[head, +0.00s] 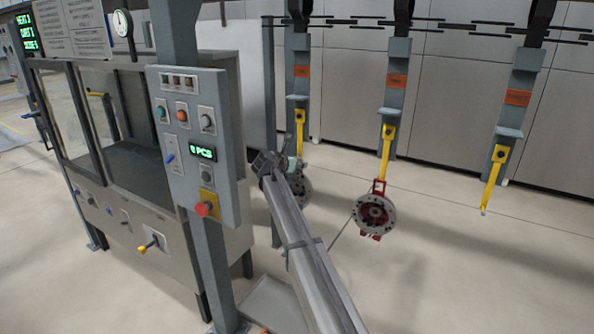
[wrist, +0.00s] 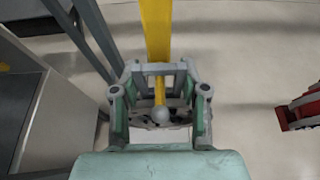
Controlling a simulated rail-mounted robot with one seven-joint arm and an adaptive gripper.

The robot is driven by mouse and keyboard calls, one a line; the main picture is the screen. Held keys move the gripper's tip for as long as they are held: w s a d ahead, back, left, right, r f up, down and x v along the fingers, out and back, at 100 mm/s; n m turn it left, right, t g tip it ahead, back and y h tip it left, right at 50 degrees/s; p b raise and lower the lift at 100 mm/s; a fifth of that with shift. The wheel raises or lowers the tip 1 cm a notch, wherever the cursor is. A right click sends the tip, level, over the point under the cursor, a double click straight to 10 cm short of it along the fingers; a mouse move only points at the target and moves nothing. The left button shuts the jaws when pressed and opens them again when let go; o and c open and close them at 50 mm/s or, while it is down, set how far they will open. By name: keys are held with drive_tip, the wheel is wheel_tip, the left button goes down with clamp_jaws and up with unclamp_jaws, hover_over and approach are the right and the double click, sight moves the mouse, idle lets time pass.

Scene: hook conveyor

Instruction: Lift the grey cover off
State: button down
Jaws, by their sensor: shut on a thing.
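The grey cover (head: 305,190), round, hangs below the leftmost yellow hook (head: 299,125), partly hidden by my arm. In the wrist view, my gripper (wrist: 160,82) is shut on the grey cover (wrist: 145,122), with its two fingers on either side. The yellow hook (wrist: 157,30) runs down between the fingers and ends in a ball tip (wrist: 160,115). The cover is still around or against the hook; the exact contact is hidden. In the head view, my gripper (head: 282,163) is beside the lower end of the hook.
A red-and-grey round part (head: 374,214) hangs on the middle hook (head: 388,145), to the right. The far right hook (head: 493,180) is empty. A control panel (head: 195,150) and a machine cabinet (head: 130,130) stand close on the left. Open floor lies to the right.

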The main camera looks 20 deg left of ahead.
drive_tip(key=shift+r+b, duration=0.6)
drive_tip(key=shift+r, duration=0.8)
drive_tip(key=s+a+f+b, duration=0.1)
drive_tip(key=s, duration=0.8)
drive_tip(key=s+a+b, duration=0.1)
drive_tip(key=s+b, duration=0.1)
drive_tip(key=s, duration=0.7)
drive_tip(key=shift+a+f+b, duration=0.25)
drive_tip(key=shift+f+b, duration=0.05)
drive_tip(key=shift+f, duration=0.05)
drive_tip(key=s+a+p, duration=0.1)
drive_tip(key=s+p, duration=0.4)
drive_tip(key=s, duration=0.8)
drive_tip(key=shift+s+a, duration=0.15)
drive_tip(key=shift+a, duration=0.25)
